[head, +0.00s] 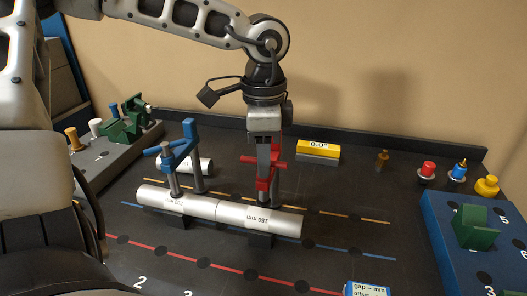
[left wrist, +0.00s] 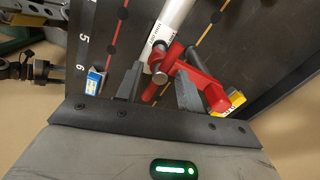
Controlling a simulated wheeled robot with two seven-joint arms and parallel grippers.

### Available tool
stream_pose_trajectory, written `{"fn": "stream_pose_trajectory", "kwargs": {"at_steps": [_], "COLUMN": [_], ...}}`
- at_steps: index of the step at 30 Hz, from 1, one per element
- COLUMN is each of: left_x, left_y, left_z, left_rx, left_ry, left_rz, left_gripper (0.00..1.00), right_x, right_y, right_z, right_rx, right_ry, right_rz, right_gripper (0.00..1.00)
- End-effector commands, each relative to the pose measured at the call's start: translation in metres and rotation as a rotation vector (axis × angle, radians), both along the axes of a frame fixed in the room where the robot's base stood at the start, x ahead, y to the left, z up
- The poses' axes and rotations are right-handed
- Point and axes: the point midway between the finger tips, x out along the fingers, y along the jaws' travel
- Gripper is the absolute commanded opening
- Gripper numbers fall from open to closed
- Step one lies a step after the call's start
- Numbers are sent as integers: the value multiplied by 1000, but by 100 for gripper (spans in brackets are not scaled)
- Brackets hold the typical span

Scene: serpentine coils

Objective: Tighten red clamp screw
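The red clamp (head: 264,174) stands upright at the right tube (head: 262,218), marked 180 mm. My left gripper (head: 268,160) points down over the clamp's top. In the left wrist view the red clamp (left wrist: 207,88) shows with the grey round end of its screw (left wrist: 160,78) between my two finger pads. The fingers are apart, with a gap on each side of the screw end, so I see no grip. The screw's foot is partly hidden in the head view.
A blue clamp (head: 181,150) stands on the left tube (head: 180,201), close to my left arm's side. A yellow gauge (head: 318,149) reading 0.0 lies behind. Coloured knobs (head: 427,169) and a blue block (head: 440,235) stand at right. The board front is mostly clear.

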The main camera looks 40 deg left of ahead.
Motion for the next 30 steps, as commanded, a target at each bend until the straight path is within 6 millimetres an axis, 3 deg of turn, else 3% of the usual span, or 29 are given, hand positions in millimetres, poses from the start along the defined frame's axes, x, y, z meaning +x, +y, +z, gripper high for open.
{"fn": "stream_pose_trajectory", "kwargs": {"at_steps": [4, 8, 9, 30], "left_x": [0, 0, 0, 0], "left_y": [0, 0, 0, 0], "left_z": [0, 0, 0, 0], "left_rx": [0, 0, 0, 1], "left_ry": [0, 0, 0, -1], "left_rz": [0, 0, 0, -58], "left_gripper": [38, 2, 0, 0], "right_x": [0, 0, 0, -2], "right_y": [-1, -1, -1, -1], "right_z": [0, 0, 0, -4], "right_rx": [0, -1, -1, -2], "right_ry": [-1, -1, -1, -3], "right_rz": [-1, 0, 0, 6], "right_gripper": [68, 68, 68, 68]}}
